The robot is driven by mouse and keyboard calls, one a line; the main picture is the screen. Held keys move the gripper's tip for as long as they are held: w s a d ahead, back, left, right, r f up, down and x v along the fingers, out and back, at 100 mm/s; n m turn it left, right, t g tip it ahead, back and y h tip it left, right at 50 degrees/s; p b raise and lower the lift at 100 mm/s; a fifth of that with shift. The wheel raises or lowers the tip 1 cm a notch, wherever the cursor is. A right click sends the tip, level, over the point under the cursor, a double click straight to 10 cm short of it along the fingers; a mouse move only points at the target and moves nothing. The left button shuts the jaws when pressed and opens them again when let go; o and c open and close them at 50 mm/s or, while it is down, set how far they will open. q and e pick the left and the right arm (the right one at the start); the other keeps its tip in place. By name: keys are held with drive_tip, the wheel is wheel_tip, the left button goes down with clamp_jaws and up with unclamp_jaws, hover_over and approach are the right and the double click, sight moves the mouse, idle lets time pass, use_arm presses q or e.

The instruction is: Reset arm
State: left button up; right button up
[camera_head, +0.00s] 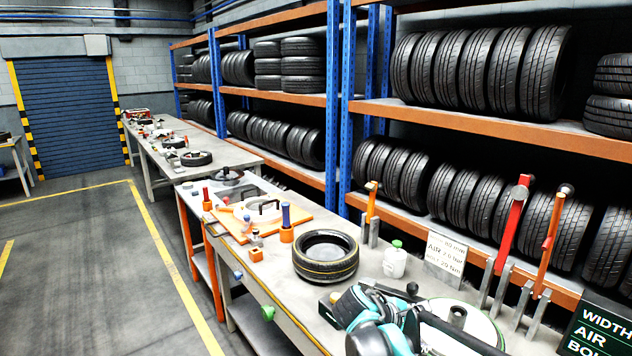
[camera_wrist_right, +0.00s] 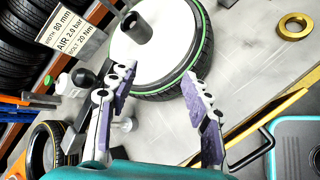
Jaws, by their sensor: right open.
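My right gripper (camera_wrist_right: 155,85) is open in the right wrist view, with nothing between its purple-padded fingers. Its fingertips point toward a wheel with a white disc (camera_wrist_right: 168,32), a green-edged tyre and a grey centre post. In the head view my teal and black right arm and gripper (camera_head: 375,302) are at the bottom, over the near end of the bench. The white-disc wheel (camera_head: 455,322) is partly hidden beside them. I cannot tell from these views whether the fingers touch the wheel. My left gripper is not in view.
A yellow-striped tyre (camera_head: 326,258) lies on the bench (camera_head: 290,275), with a white bottle (camera_head: 395,262) beside it. Red and orange levers (camera_head: 512,222) stand at the right. Tyre racks (camera_head: 480,120) line the right side. The floor (camera_head: 85,260) at left is clear. A brass ring (camera_wrist_right: 294,26) lies near the wheel.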

drive_tip(key=s+a+f+m+t+y, duration=0.1)
drive_tip(key=s+a+f+m+y, duration=0.1)
drive_tip(key=s, duration=0.5)
drive_tip(key=s+a+f+m+y, duration=0.2)
drive_tip(key=s+m+y, duration=0.2)
drive_tip(key=s+m, duration=0.2)
drive_tip(key=s+a+f+m+t+y, duration=0.1)
drive_tip(key=s+a+f+m+y, duration=0.1)
drive_tip(key=s+m, duration=0.3)
drive_tip(key=shift+s+a+f+m+t+y, duration=0.15)
drive_tip(key=shift+s+f+m+t+y, duration=0.3)
drive_tip(key=shift+s, duration=0.9)
drive_tip(key=shift+f, duration=0.15)
